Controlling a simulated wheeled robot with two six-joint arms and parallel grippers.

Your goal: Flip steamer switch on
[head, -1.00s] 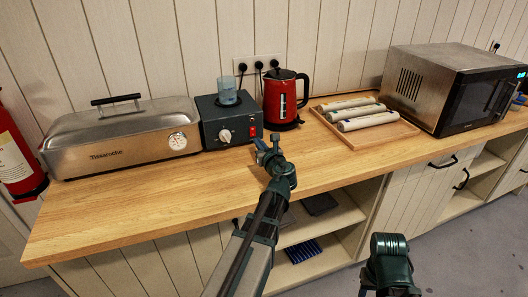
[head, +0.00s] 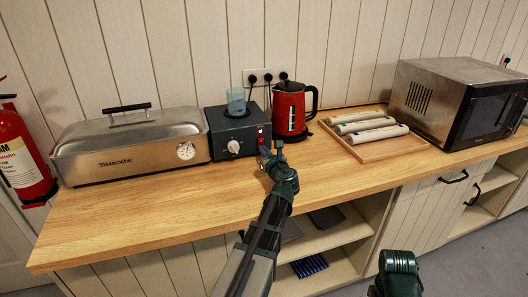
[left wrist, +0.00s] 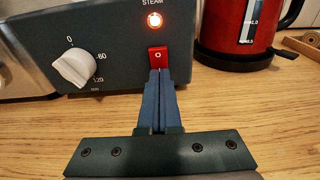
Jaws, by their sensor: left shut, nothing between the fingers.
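The steamer control box (head: 248,141) is dark grey and stands on the counter, with a white dial (head: 233,147) on its front. In the left wrist view, the red rocker switch (left wrist: 158,56) sits below the word STEAM, with a white O on its face. An orange lamp (left wrist: 154,20) above it glows. My left gripper (head: 267,150) is shut and empty. In the left wrist view, its blue fingertips (left wrist: 159,72) are at the switch's lower edge and hide that edge; I cannot tell whether they touch. My right gripper is not in view; only part of that arm shows.
A clear blue cup (head: 236,102) stands on the box. A steel steamer tray (head: 110,170) is at left, a red kettle (head: 285,110) close at right. Rolls lie on a wooden tray (head: 385,151) beside a microwave (head: 430,95). The counter front (head: 150,220) is clear.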

